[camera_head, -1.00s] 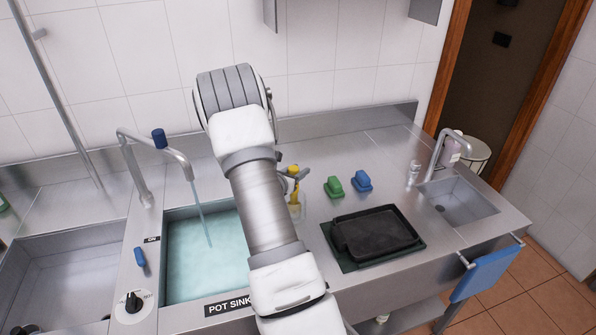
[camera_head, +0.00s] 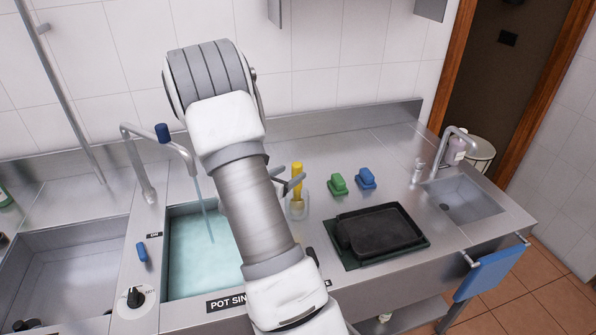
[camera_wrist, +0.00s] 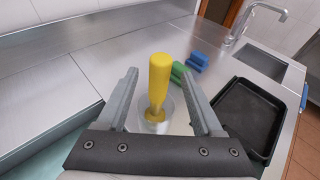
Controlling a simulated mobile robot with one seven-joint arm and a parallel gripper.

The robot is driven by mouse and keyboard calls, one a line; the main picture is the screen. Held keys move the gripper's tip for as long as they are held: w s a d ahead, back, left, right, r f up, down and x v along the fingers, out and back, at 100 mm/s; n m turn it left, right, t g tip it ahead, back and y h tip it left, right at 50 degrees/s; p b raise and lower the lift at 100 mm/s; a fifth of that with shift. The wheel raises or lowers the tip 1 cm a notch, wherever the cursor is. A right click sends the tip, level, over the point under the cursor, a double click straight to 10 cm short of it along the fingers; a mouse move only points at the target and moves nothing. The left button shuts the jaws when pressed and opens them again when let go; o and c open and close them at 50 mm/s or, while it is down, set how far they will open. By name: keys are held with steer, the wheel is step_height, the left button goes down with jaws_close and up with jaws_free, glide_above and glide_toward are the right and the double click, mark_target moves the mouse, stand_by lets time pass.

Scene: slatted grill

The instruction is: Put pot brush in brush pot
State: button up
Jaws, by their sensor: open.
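The yellow-handled pot brush (camera_head: 297,176) stands upright in a clear brush pot (camera_head: 297,208) on the steel counter, right of the pot sink. In the wrist view the brush (camera_wrist: 159,82) rises from the pot (camera_wrist: 174,108), midway between the fingers. My gripper (camera_wrist: 165,95) is open, with a finger on each side of the handle and a gap to each. In the head view my gripper (camera_head: 290,183) is just left of the brush, largely hidden behind my arm. The brush head is not clearly visible inside the pot.
A green brush (camera_head: 338,184) and a blue brush (camera_head: 365,178) lie to the right. A black tray (camera_head: 380,234) sits in front of them. The pot sink (camera_head: 185,285) holds water under a running tap (camera_head: 180,148). A small basin (camera_head: 463,200) is at far right.

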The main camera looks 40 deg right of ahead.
steer(key=s+a+r+m+g+y, duration=0.4)
steer(key=s+a+r+m, duration=0.8)
steer(key=m, duration=0.1)
steer(key=s+a+r+m+t+y, duration=0.2)
steer(key=a+y, duration=0.1)
steer(key=a, duration=0.4)
steer(key=s+a+r+m+t+y, duration=0.1)
steer(key=s+a+r+m+y, duration=0.1)
steer(key=a, duration=0.6)
steer(key=s+a+r+m+t+y, duration=0.2)
steer(key=s+a+m+y, duration=0.1)
steer(key=a, duration=0.5)
steer(key=shift+r+m+t+y, duration=0.35)
steer(key=shift+m+y, duration=0.25)
steer(key=shift+y, duration=0.4)
steer(key=shift+s, duration=0.1)
